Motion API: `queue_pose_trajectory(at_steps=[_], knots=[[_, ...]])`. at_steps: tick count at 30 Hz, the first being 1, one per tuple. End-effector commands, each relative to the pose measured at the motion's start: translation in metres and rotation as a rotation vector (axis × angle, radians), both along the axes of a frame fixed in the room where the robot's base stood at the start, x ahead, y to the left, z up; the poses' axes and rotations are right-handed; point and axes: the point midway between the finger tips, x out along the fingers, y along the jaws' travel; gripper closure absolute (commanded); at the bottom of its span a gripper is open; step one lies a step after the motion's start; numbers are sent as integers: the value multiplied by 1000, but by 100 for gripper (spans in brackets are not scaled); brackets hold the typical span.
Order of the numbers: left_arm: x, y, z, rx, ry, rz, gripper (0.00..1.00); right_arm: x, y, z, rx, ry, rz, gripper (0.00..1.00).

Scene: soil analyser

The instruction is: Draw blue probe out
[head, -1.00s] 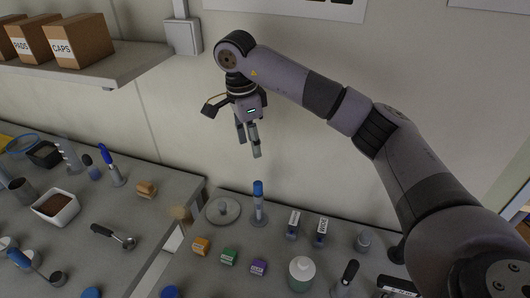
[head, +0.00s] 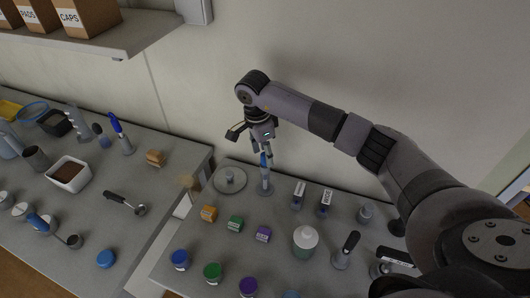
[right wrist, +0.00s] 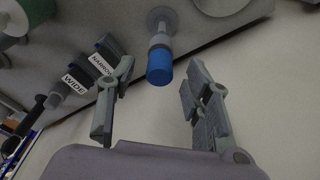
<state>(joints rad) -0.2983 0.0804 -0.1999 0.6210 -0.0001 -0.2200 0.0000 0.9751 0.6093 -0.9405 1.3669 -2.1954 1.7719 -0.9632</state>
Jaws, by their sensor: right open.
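The blue probe (head: 264,161) stands upright in a grey holder (head: 265,187) on the right-hand table, near the wall. In the right wrist view its blue cap (right wrist: 160,66) points toward me, between and just beyond the fingertips. My right gripper (head: 264,150) is open, just above the probe's top, pointing down; its fingers (right wrist: 158,100) lie to either side of the cap without touching it. A second blue-handled tool (head: 118,128) stands in a holder on the left table. My left gripper is not in view.
A round grey dish (head: 229,179) stands just left of the probe. Labelled holders (head: 298,193) stand to its right, also seen as WIDE and NARROW in the right wrist view (right wrist: 82,77). Small coloured blocks (head: 235,223) and a white-topped jar (head: 305,240) are in front. A shelf (head: 120,40) hangs upper left.

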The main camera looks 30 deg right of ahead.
Motion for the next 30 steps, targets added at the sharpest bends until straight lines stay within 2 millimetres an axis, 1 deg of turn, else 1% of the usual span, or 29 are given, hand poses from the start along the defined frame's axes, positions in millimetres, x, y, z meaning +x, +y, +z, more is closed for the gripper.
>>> queue_pose_trajectory(at_steps=[3,6,15,17,30], knots=[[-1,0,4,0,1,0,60,0,-1,-11,1,2,-1,54],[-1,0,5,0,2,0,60,0,-2,-17,0,0,0,54],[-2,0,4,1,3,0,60,0,-3,-20,0,-1,0,54],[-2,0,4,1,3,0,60,0,-3,-20,0,-1,0,57],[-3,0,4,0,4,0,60,0,-3,-19,0,-1,0,87]])
